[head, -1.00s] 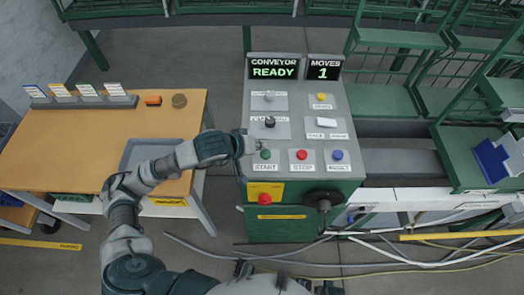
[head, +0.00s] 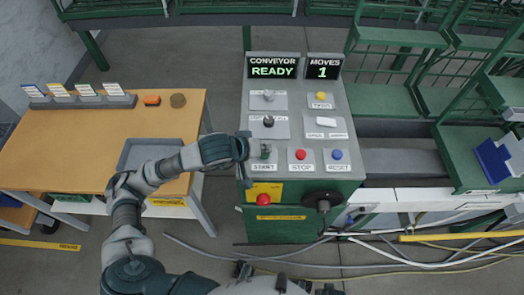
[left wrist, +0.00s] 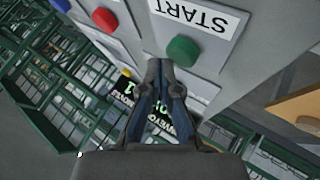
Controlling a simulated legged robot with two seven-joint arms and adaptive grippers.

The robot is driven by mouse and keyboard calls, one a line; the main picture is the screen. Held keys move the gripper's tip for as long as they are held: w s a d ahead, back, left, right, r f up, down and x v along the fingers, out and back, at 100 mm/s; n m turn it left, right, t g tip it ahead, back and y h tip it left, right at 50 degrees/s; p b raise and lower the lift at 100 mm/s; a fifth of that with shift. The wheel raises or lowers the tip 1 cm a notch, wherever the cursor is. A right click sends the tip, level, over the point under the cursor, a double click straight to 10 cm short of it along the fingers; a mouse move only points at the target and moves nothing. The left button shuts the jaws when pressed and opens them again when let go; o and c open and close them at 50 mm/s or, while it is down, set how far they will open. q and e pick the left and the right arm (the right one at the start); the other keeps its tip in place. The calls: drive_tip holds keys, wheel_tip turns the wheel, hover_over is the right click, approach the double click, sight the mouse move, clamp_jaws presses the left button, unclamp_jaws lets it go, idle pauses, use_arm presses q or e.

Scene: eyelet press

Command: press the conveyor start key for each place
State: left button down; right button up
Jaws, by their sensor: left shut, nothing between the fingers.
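The green START key (left wrist: 183,50) shows in the left wrist view, beside its START label (left wrist: 199,16). In the head view the green key (head: 265,152) is partly covered by my left gripper (head: 258,148). My left gripper, also in the left wrist view (left wrist: 164,66), is shut and empty, its tips close to the green key; I cannot tell whether they touch. The conveyor display (head: 273,67) reads READY and the moves display (head: 323,68) reads 1. My right gripper is not in view.
The red STOP key (head: 301,154) and blue RESET key (head: 336,155) sit right of START. Knobs and switches stand above, and a red button (head: 263,199) is on the front. A wooden table (head: 75,130) lies left, a conveyor (head: 400,162) right.

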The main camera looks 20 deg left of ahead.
use_arm(q)
drive_tip(key=shift+d+f, duration=0.1)
drive_tip(key=shift+d, duration=0.5)
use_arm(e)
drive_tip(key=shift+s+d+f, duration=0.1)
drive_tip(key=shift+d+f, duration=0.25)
use_arm(q)
drive_tip(key=shift+a, duration=0.1)
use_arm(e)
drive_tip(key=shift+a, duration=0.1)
